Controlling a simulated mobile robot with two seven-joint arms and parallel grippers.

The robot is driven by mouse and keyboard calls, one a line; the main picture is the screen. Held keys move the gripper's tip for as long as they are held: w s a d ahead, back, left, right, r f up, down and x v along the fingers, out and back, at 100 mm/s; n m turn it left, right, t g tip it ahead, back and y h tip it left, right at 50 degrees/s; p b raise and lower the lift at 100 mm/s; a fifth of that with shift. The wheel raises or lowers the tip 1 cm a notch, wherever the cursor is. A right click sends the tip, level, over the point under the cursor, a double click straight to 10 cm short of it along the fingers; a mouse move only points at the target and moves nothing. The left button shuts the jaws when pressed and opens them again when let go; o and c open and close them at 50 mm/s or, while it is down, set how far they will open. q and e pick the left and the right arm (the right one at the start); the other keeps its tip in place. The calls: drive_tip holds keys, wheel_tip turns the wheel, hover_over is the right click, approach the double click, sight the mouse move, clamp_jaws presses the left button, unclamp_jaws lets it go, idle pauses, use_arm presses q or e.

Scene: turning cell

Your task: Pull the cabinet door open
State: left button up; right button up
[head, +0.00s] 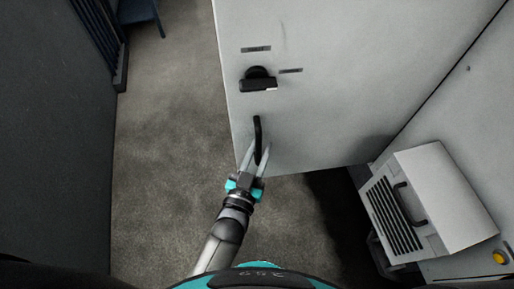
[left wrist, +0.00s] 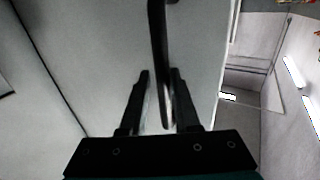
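The cabinet door (head: 320,80) is a large light grey panel with a free left edge and a bottom edge above the floor. Its black bar handle (head: 258,128) sits low near the left edge. My left gripper (head: 259,147) has its two fingers on either side of the handle's lower part, with slim gaps showing. In the left wrist view the handle (left wrist: 158,35) runs down between the fingertips (left wrist: 160,75); finger contact is not clear. My right gripper is not in view.
A black rotary switch (head: 258,80) is on the door above the handle. A pale louvred box (head: 445,190) with a black handle stands at the right. Open floor (head: 165,150) lies left of the door, with a dark wall (head: 50,150) further left.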

use_arm(q)
drive_tip(key=o, duration=0.3)
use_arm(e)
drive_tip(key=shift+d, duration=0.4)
use_arm(q)
drive_tip(key=shift+b+v, duration=0.5)
drive_tip(key=shift+v, duration=7.05)
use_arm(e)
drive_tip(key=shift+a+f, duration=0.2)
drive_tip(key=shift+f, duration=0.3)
